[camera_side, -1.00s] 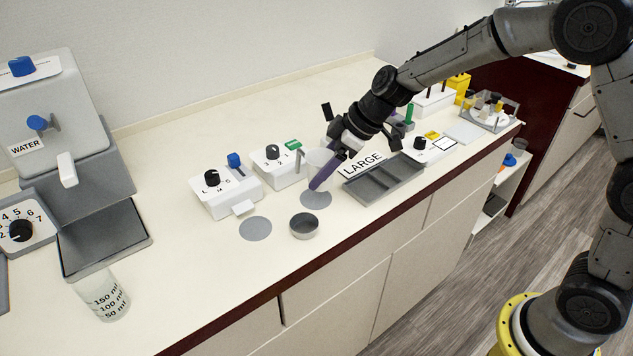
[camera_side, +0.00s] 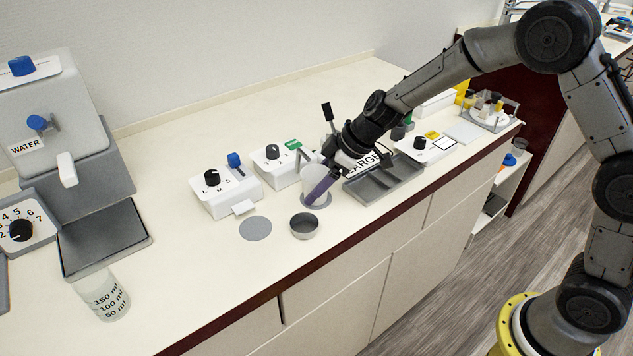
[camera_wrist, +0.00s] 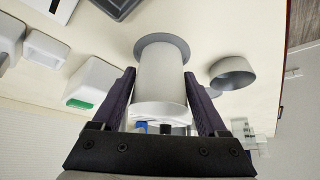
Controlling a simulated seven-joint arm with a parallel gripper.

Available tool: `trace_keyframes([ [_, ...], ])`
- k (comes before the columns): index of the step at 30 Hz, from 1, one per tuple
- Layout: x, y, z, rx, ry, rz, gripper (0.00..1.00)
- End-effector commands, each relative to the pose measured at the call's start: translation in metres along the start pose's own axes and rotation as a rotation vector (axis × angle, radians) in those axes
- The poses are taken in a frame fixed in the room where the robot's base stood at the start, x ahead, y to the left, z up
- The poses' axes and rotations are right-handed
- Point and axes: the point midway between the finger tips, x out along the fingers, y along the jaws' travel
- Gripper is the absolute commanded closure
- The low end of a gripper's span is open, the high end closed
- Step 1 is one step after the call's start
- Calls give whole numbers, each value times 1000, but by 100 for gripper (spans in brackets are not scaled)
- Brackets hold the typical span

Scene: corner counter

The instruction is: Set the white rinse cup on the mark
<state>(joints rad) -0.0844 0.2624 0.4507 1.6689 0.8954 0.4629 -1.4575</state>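The white rinse cup (camera_side: 314,183) is upright over the grey round mark (camera_side: 322,204) beside the metal bowl. My gripper (camera_side: 327,184) has its purple fingers on either side of the cup. The wrist view shows the cup (camera_wrist: 161,84) between both fingers (camera_wrist: 160,78), which appear to press on its sides. Its far end lies within the grey mark (camera_wrist: 176,41), whose rim shows around it. I cannot tell whether the base touches the mark or hangs just above it.
A second grey disc (camera_side: 255,228) lies bare on the left. A small metal bowl (camera_side: 304,226) stands close in front.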

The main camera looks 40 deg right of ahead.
Motion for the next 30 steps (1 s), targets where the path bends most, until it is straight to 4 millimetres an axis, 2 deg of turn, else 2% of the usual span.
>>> trace_keyframes([
  [1,0,0,0,0,0,0,13],
  [3,0,0,0,0,0,0,1],
  [15,-4,0,-2,0,-1,0,1],
  [20,-30,1,-3,0,2,3,1],
  [30,-99,1,-3,0,2,3,1],
])
